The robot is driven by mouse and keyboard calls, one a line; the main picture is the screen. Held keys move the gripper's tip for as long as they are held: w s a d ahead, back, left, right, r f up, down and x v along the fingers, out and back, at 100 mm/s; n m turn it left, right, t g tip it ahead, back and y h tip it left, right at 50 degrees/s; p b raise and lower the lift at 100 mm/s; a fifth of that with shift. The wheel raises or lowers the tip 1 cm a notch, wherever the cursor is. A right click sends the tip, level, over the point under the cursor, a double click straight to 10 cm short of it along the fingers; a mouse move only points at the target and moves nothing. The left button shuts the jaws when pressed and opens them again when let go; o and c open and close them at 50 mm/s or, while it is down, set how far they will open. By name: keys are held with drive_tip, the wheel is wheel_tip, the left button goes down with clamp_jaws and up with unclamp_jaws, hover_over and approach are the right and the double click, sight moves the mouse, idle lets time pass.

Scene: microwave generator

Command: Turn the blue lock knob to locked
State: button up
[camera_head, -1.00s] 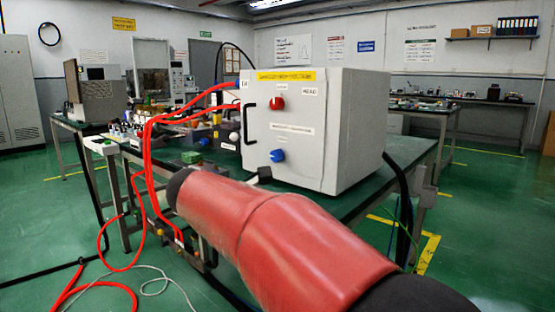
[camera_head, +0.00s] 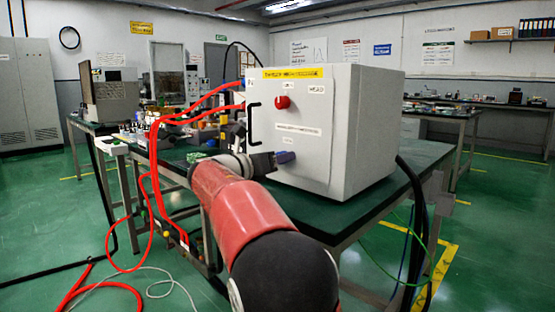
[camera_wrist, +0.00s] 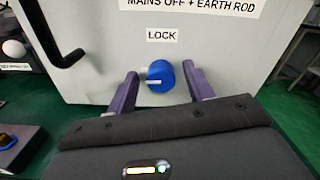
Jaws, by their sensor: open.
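The blue lock knob (camera_wrist: 160,76) sits on the front panel of the grey-white cabinet (camera_head: 340,150), below a label reading LOCK (camera_wrist: 161,35). Its white pointer mark lies about horizontal, pointing left in the wrist view. My gripper (camera_wrist: 160,82) is open, with one purple finger on each side of the knob. I cannot tell whether either finger touches it. In the head view my gripper (camera_head: 284,158) is at the lower part of the panel and hides the knob.
A red knob (camera_head: 282,102) is higher on the same panel. A black handle (camera_head: 252,124) stands out at the panel's left edge. Red cables (camera_head: 152,185) hang left of my arm. The cabinet stands on a dark green bench (camera_head: 400,170).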

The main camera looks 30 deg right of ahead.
drive_tip(key=shift+d, duration=0.1)
drive_tip(key=c, duration=1)
drive_tip(key=m, duration=0.4)
drive_tip(key=shift+b, duration=0.4)
drive_tip(key=m+b, duration=0.2)
drive_tip(key=m, duration=0.3)
drive_tip(key=shift+f, duration=0.15)
drive_tip(key=m+b, duration=0.3)
drive_tip(key=m, duration=0.2)
drive_tip(key=shift+s, duration=0.1)
drive_tip(key=shift+m+b, duration=0.9)
drive_tip(key=shift+m, duration=1)
